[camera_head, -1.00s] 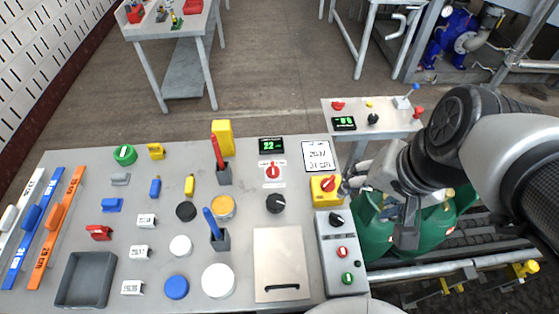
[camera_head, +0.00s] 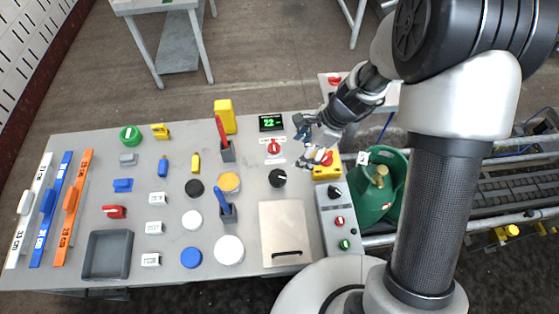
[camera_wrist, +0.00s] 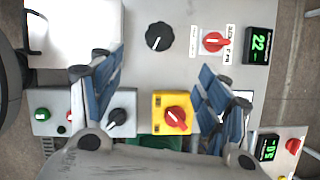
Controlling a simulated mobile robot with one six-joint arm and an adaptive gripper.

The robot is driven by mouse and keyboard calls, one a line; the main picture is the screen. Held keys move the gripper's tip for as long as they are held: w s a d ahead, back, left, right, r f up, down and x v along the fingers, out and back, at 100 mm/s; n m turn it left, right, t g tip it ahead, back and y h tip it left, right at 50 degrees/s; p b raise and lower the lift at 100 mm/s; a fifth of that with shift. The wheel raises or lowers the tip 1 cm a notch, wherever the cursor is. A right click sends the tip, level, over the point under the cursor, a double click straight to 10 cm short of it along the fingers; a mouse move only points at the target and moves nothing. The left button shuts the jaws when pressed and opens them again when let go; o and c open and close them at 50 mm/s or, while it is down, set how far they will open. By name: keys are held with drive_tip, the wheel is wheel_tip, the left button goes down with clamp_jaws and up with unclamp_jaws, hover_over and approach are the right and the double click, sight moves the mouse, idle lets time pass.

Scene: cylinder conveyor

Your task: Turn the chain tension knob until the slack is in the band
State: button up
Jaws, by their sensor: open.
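My gripper (camera_head: 304,142) is open and empty above the right part of the grey table, close to the red knob (camera_head: 274,146) below a display reading 22 (camera_head: 271,123). A black knob (camera_head: 277,178) sits nearer the front. In the wrist view, the black knob (camera_wrist: 159,36), red knob (camera_wrist: 214,42) and display (camera_wrist: 257,45) lie beyond my spread fingers (camera_wrist: 157,68). A red knob on a yellow box (camera_wrist: 176,115) shows between the fingers. No readable label tells which knob is the chain tension one. The white card by the display is mostly hidden.
A grey control box (camera_head: 339,218) with a black knob and red and green buttons stands at the table's right edge.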

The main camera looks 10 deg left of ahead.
sight(279, 176)
drive_tip(key=b+x, duration=0.6)
drive_tip(key=x, duration=1.1)
drive_tip(key=shift+w+a+f, duration=0.1)
drive_tip(key=shift+f, duration=0.1)
drive_tip(key=shift+c, duration=0.2)
drive_tip(key=c, duration=1)
